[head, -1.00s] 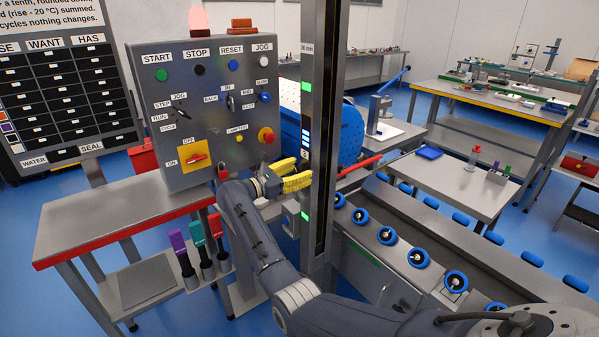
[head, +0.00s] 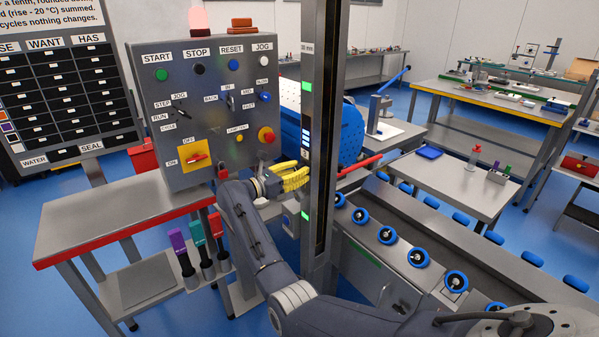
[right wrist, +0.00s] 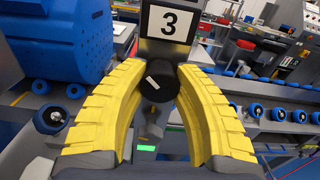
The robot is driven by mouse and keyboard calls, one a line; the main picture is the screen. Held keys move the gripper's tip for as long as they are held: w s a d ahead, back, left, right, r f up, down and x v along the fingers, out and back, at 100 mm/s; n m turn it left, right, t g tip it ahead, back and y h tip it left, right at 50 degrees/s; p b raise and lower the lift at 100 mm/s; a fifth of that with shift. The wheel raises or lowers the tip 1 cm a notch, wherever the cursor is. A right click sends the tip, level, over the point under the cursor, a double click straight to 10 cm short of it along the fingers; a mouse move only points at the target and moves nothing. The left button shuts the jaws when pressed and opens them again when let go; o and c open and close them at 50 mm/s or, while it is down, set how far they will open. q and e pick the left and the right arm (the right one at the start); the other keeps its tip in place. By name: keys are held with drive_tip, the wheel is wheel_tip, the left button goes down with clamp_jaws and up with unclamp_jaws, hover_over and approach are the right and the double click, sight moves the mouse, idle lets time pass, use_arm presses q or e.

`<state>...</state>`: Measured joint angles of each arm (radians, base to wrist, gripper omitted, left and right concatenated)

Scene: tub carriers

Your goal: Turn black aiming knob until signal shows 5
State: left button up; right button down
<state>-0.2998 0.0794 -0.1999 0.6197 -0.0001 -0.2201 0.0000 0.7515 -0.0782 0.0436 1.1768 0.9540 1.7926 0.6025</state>
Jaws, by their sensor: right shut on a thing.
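The black knob (right wrist: 152,90) with a white index mark sits under a white plate reading 3 (right wrist: 170,22) in the right wrist view. The yellow fingers of my right gripper (right wrist: 162,76) are shut on the knob, one on each side. In the head view my right gripper (head: 300,176) reaches the grey post (head: 324,120), and its fingers hide the knob. A small stack of pale bars (head: 306,137) shows on the post above the number plate (head: 304,152); I cannot read a signal value from it. My left gripper is not in view.
A control panel (head: 205,125) with buttons and switches stands left of the post. A blue drum (head: 345,125) is behind it, and a roller conveyor (head: 390,262) runs to the right. A red-edged table (head: 110,215) is at the left.

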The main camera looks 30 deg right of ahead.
drive_tip(key=shift+r, duration=0.25)
drive_tip(key=c, duration=1.3)
unclamp_jaws()
drive_tip(key=o, duration=0.4)
drive_tip(key=shift+f, duration=0.1)
drive_tip(key=shift+s+a, duration=0.15)
drive_tip(key=shift+a, duration=1.85)
drive_tip(key=shift+s+a, duration=0.2)
drive_tip(key=shift+a, duration=1.8)
drive_tip(key=shift+s+a, duration=0.15)
drive_tip(key=shift+a, duration=1.85)
